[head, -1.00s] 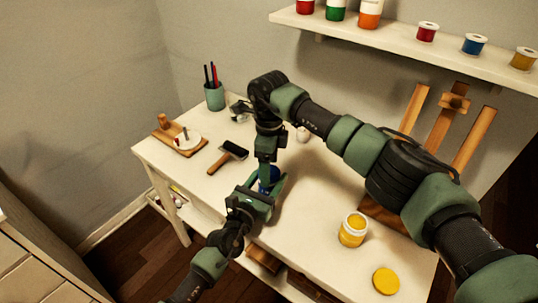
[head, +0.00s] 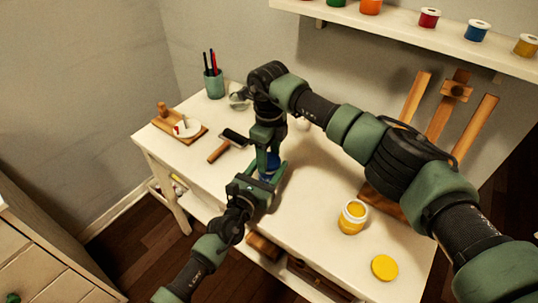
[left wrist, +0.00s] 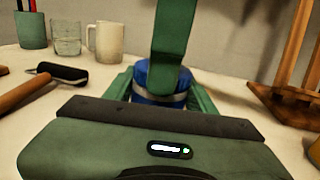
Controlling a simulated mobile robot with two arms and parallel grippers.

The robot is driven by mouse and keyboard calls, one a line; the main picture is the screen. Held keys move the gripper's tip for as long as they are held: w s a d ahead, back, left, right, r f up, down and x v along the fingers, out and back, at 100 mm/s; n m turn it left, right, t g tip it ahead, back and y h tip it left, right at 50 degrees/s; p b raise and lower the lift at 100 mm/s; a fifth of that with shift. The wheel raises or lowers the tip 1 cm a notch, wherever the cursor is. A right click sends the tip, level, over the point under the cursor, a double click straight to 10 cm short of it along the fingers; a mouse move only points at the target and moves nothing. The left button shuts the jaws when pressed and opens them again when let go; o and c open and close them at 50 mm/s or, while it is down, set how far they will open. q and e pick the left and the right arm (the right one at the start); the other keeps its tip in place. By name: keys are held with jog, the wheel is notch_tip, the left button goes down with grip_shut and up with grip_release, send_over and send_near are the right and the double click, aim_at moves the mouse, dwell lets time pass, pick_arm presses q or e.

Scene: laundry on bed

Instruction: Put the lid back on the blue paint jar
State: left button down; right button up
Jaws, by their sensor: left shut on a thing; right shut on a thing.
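The blue paint jar (head: 268,168) is at the front middle of the desk, mostly hidden by my grippers. In the left wrist view the blue jar (left wrist: 146,78) is upright between my left fingers, with a pale band below its blue top. My left gripper (head: 268,181) is shut on the jar from the front. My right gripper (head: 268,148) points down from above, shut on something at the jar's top. One green finger of it covers the middle of the jar in the wrist view. Whether the blue top is the lid, and how it sits, I cannot tell.
An open yellow paint jar (head: 352,217) and its yellow lid (head: 384,268) are at the right. A roller (head: 229,142), a wooden board (head: 163,126) and a pen cup (head: 213,84) are at the left. A wooden easel (head: 440,115) stands behind. A white mug (left wrist: 107,42) is at the back.

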pick_arm(q)
jog(key=shift+a, duration=0.1)
pick_arm(e)
jog(key=m, duration=0.3)
jog(key=o, duration=1.5)
jog(key=shift+o, duration=0.2)
jog(key=shift+r, duration=2.25)
jog(key=shift+c, duration=0.4)
